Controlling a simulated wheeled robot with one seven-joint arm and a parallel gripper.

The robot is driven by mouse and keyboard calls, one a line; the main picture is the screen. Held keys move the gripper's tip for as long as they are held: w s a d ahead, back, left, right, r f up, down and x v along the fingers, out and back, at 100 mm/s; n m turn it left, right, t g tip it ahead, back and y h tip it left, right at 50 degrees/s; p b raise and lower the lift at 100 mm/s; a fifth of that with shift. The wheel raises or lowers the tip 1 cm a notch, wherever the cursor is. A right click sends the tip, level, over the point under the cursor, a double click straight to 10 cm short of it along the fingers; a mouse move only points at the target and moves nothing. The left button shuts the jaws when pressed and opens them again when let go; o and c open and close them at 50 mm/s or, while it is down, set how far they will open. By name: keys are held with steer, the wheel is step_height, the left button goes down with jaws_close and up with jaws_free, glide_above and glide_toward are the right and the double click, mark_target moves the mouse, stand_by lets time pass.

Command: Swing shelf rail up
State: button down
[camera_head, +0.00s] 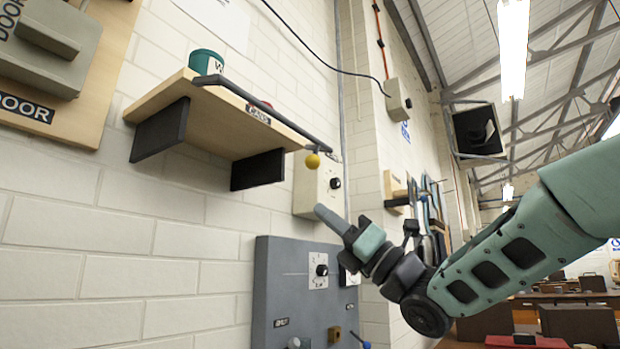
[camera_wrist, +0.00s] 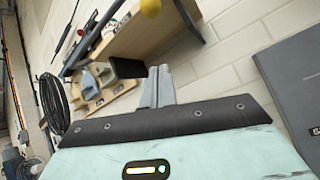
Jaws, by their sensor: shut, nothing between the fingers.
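A wooden wall shelf (camera_head: 205,115) on dark brackets hangs on the brick wall in the head view. A dark rail (camera_head: 262,104) runs along its front edge, with a yellow ball (camera_head: 312,160) at its right end. The ball also shows at the top of the wrist view (camera_wrist: 151,8), beside the shelf's underside (camera_wrist: 140,38). My gripper (camera_head: 322,212) is shut and empty, below the ball and apart from it in the head view. Its closed fingers show in the wrist view (camera_wrist: 158,85), pointing toward the shelf. A label on the shelf's front is too small to read surely.
A teal tin (camera_head: 206,63) stands on the shelf, with a red item partly hidden behind the rail. A grey panel (camera_head: 268,290) with knobs is below, and a pale switch box (camera_head: 310,188) is behind my gripper. Bare wall lies below the shelf at left.

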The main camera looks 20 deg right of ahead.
steer(key=w+a+r+p, duration=0.2)
steer(key=w+r+p, duration=0.1)
steer(key=r+p, duration=0.3)
steer(key=shift+w+a+r, duration=0.2)
steer(key=shift+w+r, duration=0.15)
steer(key=shift+r, duration=0.8)
